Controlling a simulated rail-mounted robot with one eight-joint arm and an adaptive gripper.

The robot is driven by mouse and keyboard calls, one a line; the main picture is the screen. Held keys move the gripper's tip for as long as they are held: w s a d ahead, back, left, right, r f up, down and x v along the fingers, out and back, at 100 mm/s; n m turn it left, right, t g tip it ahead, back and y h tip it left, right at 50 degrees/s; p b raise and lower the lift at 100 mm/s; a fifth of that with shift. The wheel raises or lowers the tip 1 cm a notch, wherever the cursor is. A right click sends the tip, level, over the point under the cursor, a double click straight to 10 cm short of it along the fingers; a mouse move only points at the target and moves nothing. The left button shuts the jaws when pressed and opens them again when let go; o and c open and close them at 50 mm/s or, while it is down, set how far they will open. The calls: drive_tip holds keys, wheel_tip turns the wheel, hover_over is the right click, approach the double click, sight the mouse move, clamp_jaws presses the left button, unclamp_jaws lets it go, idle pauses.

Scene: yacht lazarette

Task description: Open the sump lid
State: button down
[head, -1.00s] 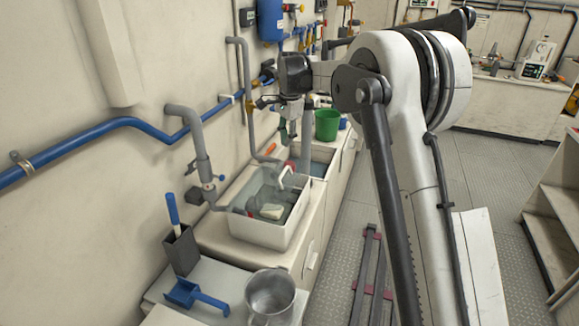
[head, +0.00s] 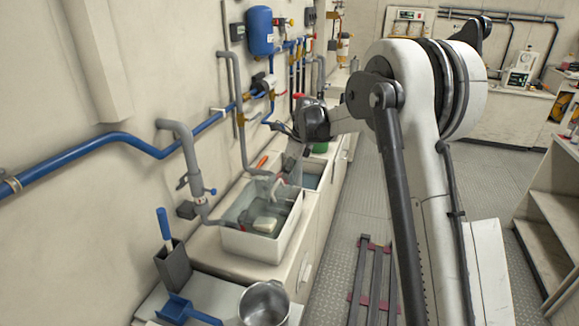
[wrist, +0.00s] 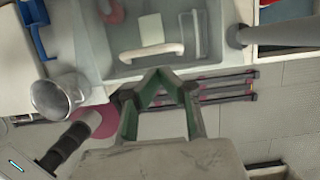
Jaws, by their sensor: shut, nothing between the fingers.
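The sump is a white rectangular basin (head: 262,242) on the left-hand counter, with pale blocks visible inside. What looks like its see-through lid lies across the top, with a white bar handle (wrist: 152,50) that shows clearly in the wrist view. The lid's edges are hard to make out, but it appears closed. My gripper (wrist: 163,72) has its green-lined fingers drawn together, empty, just below the handle in the wrist picture. I cannot tell the height gap.
A metal pot (head: 264,304) and a blue scoop (head: 180,308) sit on the near counter, beside a grey holder (head: 173,266). Grey pipes (head: 190,165) rise along the wall beside the basin. Dark rails (head: 372,285) lie on the floor; floor right of the counter is open.

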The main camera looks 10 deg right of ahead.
sight(280, 192)
drive_tip(key=shift+x, duration=2.5)
drive_tip(key=shift+r, duration=0.1)
